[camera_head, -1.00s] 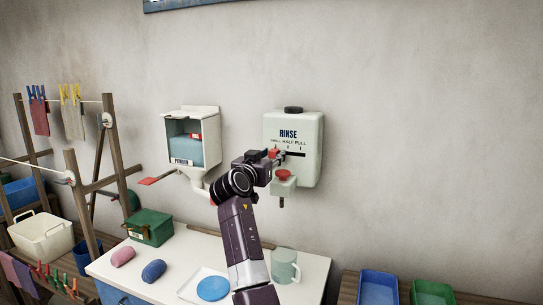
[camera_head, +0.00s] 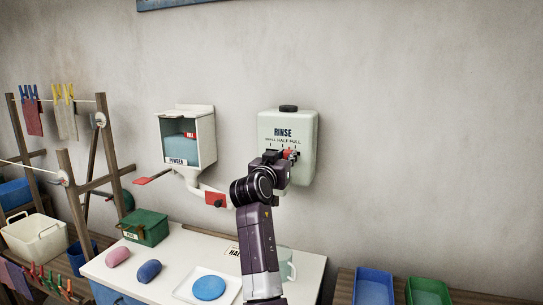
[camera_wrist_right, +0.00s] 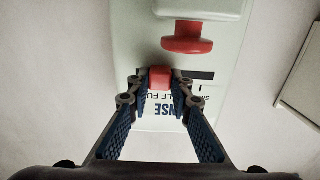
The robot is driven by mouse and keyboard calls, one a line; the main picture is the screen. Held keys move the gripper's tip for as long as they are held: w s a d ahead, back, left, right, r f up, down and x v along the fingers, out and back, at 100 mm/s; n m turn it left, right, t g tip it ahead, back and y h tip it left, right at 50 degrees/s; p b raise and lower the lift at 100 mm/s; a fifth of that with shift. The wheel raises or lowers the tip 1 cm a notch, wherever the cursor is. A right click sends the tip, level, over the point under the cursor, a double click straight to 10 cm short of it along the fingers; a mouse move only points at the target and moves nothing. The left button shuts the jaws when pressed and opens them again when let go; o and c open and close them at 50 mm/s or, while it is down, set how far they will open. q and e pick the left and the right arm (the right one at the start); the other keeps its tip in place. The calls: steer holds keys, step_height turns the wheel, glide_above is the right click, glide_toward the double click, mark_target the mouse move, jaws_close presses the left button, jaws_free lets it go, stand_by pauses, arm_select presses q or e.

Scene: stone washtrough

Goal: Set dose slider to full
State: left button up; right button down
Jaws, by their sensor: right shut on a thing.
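The pale green RINSE dispenser (camera_head: 302,125) hangs on the wall, with SMALL, HALF and FULL marks above its slot. My right gripper (camera_head: 287,157) is at its front, shut on the red slider knob (camera_head: 292,154). The knob is at the right part of the slot, about under the FULL mark. The wrist view shows the dispenser upside down, with the red knob (camera_wrist_right: 160,77) between the fingertips and dark slot (camera_wrist_right: 201,75) on the SMALL side. My left gripper is out of view.
The dispenser's red push button (camera_wrist_right: 187,40) is close beside the gripper in the wrist view. A POWDER dispenser (camera_head: 188,137) with red paddles hangs to the left. Below, a white counter holds a mug (camera_head: 288,267), a blue disc on a plate (camera_head: 209,288) and soaps.

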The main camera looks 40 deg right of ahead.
steer(key=shift+s+d+f, duration=0.1)
steer(key=shift+s+d, duration=0.4)
steer(key=shift+s, duration=0.4)
steer(key=c, duration=2)
jaws_free()
steer(key=shift+o, duration=1.4)
steer(key=shift+s, duration=0.2)
steer(key=v, duration=1.2)
